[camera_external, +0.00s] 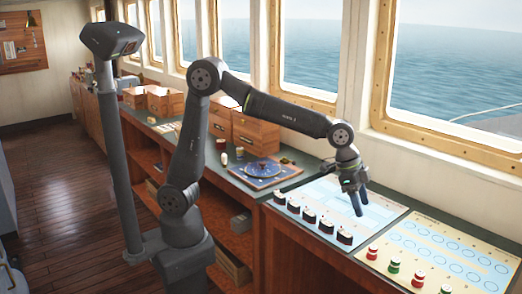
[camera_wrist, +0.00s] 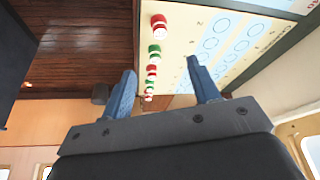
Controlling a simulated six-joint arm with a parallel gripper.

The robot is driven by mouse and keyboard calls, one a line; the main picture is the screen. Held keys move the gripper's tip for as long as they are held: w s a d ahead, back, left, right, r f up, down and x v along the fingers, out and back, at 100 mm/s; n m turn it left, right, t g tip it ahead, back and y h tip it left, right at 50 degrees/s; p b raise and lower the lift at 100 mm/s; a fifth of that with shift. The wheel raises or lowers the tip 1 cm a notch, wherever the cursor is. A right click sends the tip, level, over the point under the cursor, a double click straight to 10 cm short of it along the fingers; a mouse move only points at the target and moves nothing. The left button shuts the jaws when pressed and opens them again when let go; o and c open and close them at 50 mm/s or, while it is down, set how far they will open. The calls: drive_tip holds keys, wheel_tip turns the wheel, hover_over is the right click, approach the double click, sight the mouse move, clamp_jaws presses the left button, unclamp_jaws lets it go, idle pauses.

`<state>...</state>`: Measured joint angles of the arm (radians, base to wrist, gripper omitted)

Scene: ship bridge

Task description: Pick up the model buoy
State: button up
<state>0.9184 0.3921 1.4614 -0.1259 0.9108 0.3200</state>
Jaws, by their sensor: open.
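Several small red or green model buoys with white parts stand in a row on a cream chart sheet (camera_external: 425,245). In the external view a red buoy (camera_external: 372,253) is at the row's near-left end and a green buoy (camera_external: 393,266) is beside it. In the wrist view a red buoy (camera_wrist: 158,22) and a green buoy (camera_wrist: 154,50) show on the sheet's left edge. My gripper (camera_external: 358,203) points down above the neighbouring pale blue sheet, to the left of the buoys. Its two blue-grey fingers are apart and empty in the wrist view (camera_wrist: 162,85).
Several black-and-white pieces (camera_external: 309,216) stand in a row on the pale blue sheet (camera_external: 330,203). Windows (camera_external: 440,70) line the back. The cream sheet's circles are empty.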

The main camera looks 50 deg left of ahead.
sight(373, 246)
drive_tip(key=x, duration=1.6)
drive_tip(key=shift+a+f, duration=0.1)
drive_tip(key=c, duration=1.1)
